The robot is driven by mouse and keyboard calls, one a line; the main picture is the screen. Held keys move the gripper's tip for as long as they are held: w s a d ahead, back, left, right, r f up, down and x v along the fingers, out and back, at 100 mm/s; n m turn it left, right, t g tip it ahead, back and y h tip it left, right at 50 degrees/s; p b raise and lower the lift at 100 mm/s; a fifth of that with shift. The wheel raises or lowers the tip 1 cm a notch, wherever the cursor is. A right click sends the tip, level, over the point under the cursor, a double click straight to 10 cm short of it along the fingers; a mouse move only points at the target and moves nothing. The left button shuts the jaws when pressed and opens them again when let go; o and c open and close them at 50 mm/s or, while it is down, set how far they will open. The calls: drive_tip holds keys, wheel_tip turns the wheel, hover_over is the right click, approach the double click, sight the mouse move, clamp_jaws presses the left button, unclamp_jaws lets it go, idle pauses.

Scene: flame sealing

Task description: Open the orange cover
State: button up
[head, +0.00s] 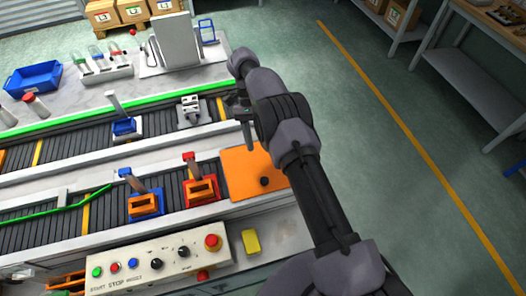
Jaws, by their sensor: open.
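The orange cover (240,182) is a flat panel at the right end of the near conveyor. It has a small black knob (264,181) near its right side. The panel appears to lie flat. My arm reaches in from the lower right and passes in front of the cover's upper right part. My gripper (243,116) is small in the view and points down, left of the wrist, above the far edge of the cover. It is open and I see nothing held in it. My arm links partly hide the area around the fingers.
A red fixture (201,192) and a blue fixture (142,203) stand on the near conveyor left of the cover. A control panel (157,262) with buttons is in front. A grey device (191,112) sits on the far conveyor. The floor at right is clear.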

drive_tip(key=s+d+r, duration=0.2)
drive_tip(key=s, duration=0.5)
drive_tip(key=s+d+r, duration=0.2)
drive_tip(key=s, duration=0.6)
drive_tip(key=shift+s+d+r+b, duration=0.2)
drive_tip(key=shift+d+r+b, duration=0.05)
drive_tip(key=shift+b, duration=0.15)
drive_tip(key=s+d+r+t+y+b, duration=0.35)
drive_tip(key=r+t+b, duration=0.25)
drive_tip(key=b, duration=0.4)
drive_tip(key=s+d+n+t+b, duration=0.1)
drive_tip(key=s+d+t+b, duration=0.2)
drive_tip(key=s+t+b, duration=0.3)
drive_tip(key=shift+s+f+t+b, duration=0.2)
drive_tip(key=shift+s+t+b, duration=0.1)
drive_tip(key=shift+t+b, duration=0.3)
